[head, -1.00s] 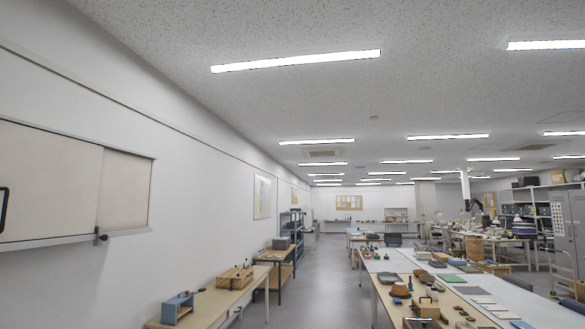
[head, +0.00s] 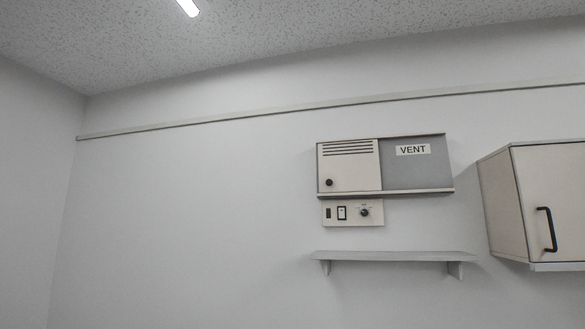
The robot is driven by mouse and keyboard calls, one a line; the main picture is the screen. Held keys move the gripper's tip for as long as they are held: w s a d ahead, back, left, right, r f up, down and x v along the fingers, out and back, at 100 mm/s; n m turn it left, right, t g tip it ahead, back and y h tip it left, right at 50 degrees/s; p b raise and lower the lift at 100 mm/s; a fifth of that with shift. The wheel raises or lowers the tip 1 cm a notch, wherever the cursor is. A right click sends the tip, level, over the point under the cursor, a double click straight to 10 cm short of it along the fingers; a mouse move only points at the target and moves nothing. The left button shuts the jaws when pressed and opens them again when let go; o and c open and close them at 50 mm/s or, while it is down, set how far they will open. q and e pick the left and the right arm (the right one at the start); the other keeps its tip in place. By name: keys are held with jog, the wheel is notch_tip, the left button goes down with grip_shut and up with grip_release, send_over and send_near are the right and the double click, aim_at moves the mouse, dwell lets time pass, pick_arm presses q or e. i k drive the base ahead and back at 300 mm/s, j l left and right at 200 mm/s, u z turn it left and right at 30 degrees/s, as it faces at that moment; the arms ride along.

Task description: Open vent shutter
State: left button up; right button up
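The vent unit (head: 416,176) is on the white wall, right of centre in the head view. Its right part is a grey panel with a "VENT" label (head: 413,150). A cream shutter panel (head: 352,172) with slots along its top covers the left part. A small dark round knob (head: 329,183) sits at the shutter's lower left. A ledge or rail (head: 400,193) runs under the unit. Neither of my grippers is in view.
Below the vent is a control plate (head: 352,213) with switches and a dial. Under it is an empty wall shelf (head: 390,256). A cream cabinet (head: 550,195) with a black handle (head: 546,229) juts out at the right. The wall to the left is bare.

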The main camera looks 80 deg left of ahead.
aim_at(350, 166)
jog(key=k+u, duration=0.1)
jog(key=u, duration=2.25)
jog(key=i+j+z, duration=0.3)
jog(key=i+j, duration=0.45)
jog(key=i, duration=0.15)
jog(key=i+j+z, duration=0.3)
jog(key=i+j, duration=0.55)
jog(key=j, duration=0.1)
